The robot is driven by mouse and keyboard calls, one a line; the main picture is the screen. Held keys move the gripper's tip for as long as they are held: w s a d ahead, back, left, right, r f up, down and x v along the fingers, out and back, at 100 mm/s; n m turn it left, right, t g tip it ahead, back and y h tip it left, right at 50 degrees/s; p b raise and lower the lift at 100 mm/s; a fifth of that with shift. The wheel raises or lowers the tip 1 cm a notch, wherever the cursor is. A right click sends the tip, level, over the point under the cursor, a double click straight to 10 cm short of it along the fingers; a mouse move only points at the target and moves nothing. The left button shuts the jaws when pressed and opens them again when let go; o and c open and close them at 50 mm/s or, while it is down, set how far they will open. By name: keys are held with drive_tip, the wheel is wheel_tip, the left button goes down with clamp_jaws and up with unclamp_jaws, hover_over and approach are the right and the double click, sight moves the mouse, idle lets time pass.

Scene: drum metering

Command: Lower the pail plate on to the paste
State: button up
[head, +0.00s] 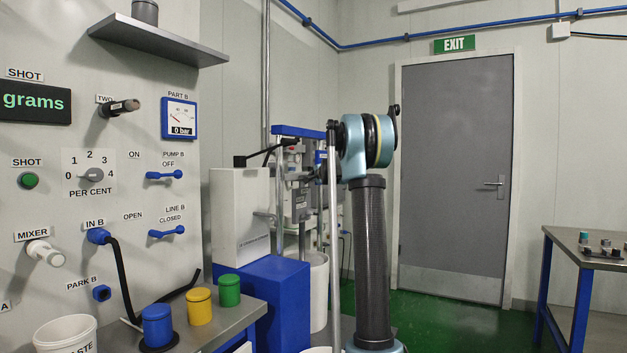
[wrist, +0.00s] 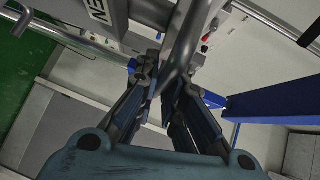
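The pail pump (head: 300,195) stands mid-picture in the head view, with grey posts and a blue top bar (head: 298,131). A white pail (head: 318,290) is under it, partly hidden by my arm. The pail plate and the paste are hidden. My gripper is at the pump, small and dark in the head view. In the wrist view my gripper (wrist: 168,82) has its fingers drawn together on a grey metal bar (wrist: 187,40), which passes between the fingertips. A grey plate ending in the letters EN (wrist: 98,10) is beside it.
A blue bar (wrist: 270,105) crosses the right of the wrist view close to my gripper. A bench at the lower left holds blue (head: 157,325), yellow (head: 198,307) and green (head: 229,291) pots. A side table (head: 575,240) stands at the right. Green floor shows before the door (head: 455,180).

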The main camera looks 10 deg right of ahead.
drive_tip(key=o, duration=0.5)
drive_tip(key=shift+c, duration=0.2)
drive_tip(key=v, duration=1.2)
drive_tip(key=shift+f, duration=0.2)
drive_tip(key=s+a+f+n+g+y, duration=0.1)
drive_tip(key=s+a+f+n+g, duration=0.15)
drive_tip(key=s+f, duration=0.5)
drive_tip(key=s+a+f+n+g, duration=0.2)
drive_tip(key=s+a+f+n, duration=0.15)
drive_tip(key=s, duration=0.75)
drive_tip(key=s+a+f+n+g+y, duration=0.1)
drive_tip(key=s+a+f+n+g, duration=0.15)
drive_tip(key=s+f, duration=0.5)
drive_tip(key=s+d+f+n+g+h, duration=0.1)
drive_tip(key=s+d+f+n+g, duration=0.1)
drive_tip(key=s+f, duration=0.6)
drive_tip(key=s+d+f+n+g+h, duration=0.1)
drive_tip(key=s+d+f+n+g, duration=0.1)
drive_tip(key=s+f, duration=0.6)
drive_tip(key=s+d+f+n+g+h, duration=0.2)
drive_tip(key=s+f, duration=0.6)
drive_tip(key=s, duration=1.1)
drive_tip(key=shift+d+g, duration=0.2)
drive_tip(key=shift+g, duration=0.2)
